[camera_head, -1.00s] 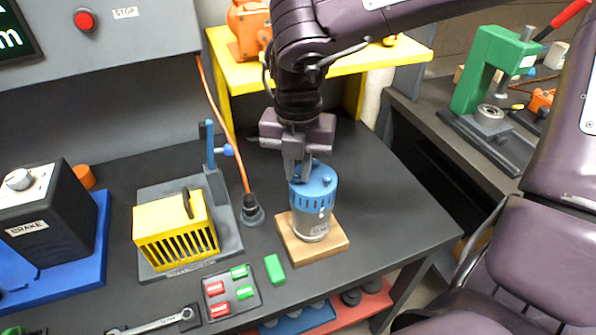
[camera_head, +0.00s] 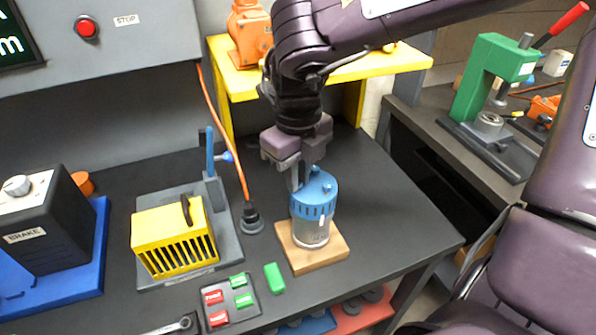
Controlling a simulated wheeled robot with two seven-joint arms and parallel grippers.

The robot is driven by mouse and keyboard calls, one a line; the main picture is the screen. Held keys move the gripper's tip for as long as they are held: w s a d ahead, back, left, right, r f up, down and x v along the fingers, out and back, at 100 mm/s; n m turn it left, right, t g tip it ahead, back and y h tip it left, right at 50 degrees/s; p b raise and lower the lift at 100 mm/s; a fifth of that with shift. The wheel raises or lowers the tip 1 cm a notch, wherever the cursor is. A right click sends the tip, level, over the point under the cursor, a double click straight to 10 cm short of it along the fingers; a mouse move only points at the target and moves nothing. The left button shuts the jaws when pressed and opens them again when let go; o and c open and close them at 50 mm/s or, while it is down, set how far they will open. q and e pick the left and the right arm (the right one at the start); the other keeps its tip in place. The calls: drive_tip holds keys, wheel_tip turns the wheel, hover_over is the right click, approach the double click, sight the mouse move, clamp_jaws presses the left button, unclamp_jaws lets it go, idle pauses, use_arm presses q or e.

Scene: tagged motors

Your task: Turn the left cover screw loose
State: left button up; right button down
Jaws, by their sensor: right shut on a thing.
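A motor with a blue cover (camera_head: 316,196) and a grey body (camera_head: 311,232) stands upright on a wooden block (camera_head: 330,254). My right gripper (camera_head: 298,186) points down at the left part of the cover's top and is shut there. What its fingertips hold looks to be the left cover screw, which the fingers hide. Another small blue screw (camera_head: 327,187) shows on the right part of the cover's top. My left gripper is not in view.
A yellow slotted box (camera_head: 172,238) on a grey fixture (camera_head: 229,232) stands left of the motor. A green block (camera_head: 274,278) and a panel of red and green tags (camera_head: 229,299) lie in front. A yellow shelf (camera_head: 345,73) stands behind.

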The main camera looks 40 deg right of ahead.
drive_tip(key=n, duration=0.4)
drive_tip(key=shift+s+f+n, duration=0.1)
drive_tip(key=shift+s+n, duration=0.05)
drive_tip(key=shift+n, duration=0.25)
drive_tip(key=n+p, duration=0.1)
drive_tip(key=n, duration=0.8)
drive_tip(key=shift+s+f, duration=0.1)
drive_tip(key=shift+n+p, duration=0.45)
drive_tip(key=shift+n, duration=1.65)
drive_tip(key=c, duration=1.4)
unclamp_jaws()
